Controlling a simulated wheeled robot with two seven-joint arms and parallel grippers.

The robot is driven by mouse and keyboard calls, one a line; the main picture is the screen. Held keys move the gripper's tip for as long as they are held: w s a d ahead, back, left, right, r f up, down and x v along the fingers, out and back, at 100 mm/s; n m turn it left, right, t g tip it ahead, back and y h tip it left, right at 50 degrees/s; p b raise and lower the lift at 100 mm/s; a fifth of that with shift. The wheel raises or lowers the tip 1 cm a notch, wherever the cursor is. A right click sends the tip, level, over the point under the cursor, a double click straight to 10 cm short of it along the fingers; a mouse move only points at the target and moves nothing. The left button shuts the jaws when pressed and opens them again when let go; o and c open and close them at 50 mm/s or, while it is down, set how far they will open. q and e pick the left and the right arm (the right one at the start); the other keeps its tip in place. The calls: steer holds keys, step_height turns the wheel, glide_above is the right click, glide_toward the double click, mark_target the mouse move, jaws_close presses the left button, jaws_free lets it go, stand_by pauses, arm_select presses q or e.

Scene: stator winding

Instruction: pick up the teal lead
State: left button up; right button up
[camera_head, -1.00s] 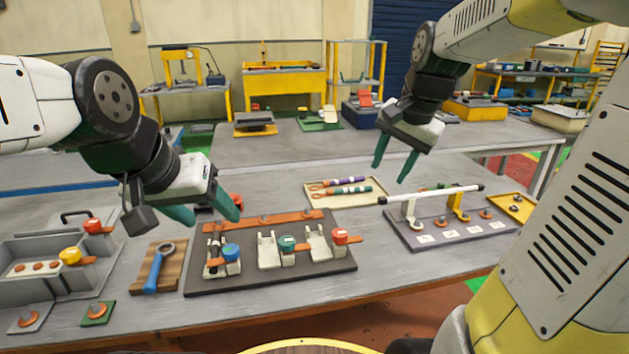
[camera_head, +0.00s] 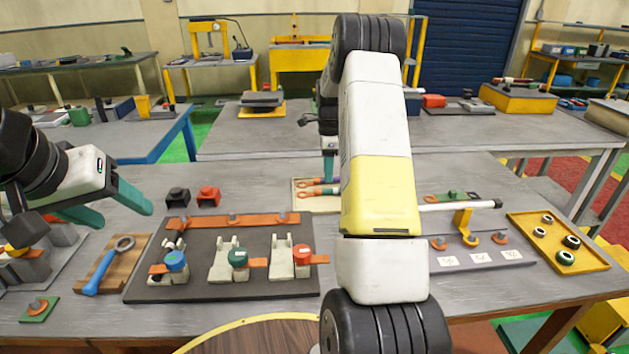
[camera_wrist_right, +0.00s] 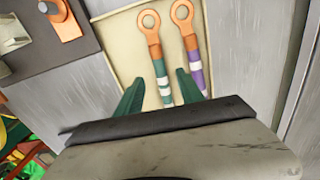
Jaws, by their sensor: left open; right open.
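The teal lead (camera_wrist_right: 158,68), with white bands and a copper ring end, lies in the cream tray (camera_wrist_right: 125,40) in the right wrist view. My right gripper (camera_wrist_right: 153,88) is open over the tray, one finger on each side of the teal lead. The purple lead (camera_wrist_right: 194,62) lies beside it, just outside the right-hand finger. In the head view the teal lead (camera_head: 318,192) is partly hidden behind my right arm, and only part of my right gripper (camera_head: 328,168) shows. My left gripper (camera_head: 127,210) is open and empty at the left, over the table.
A dark fixture board (camera_head: 200,288) with blue, teal and red clamps stands in front of the tray. A grey board (camera_head: 485,262) with a white rod and a yellow parts tray (camera_head: 590,258) are at the right. Black and red blocks (camera_head: 208,196) sit behind the fixture.

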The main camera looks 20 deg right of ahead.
mark_target(327, 189)
step_height(327, 189, down, 6)
steer(key=shift+a+f, duration=0.15)
steer(key=shift+f, duration=0.05)
steer(key=shift+c, duration=0.5)
jaws_close()
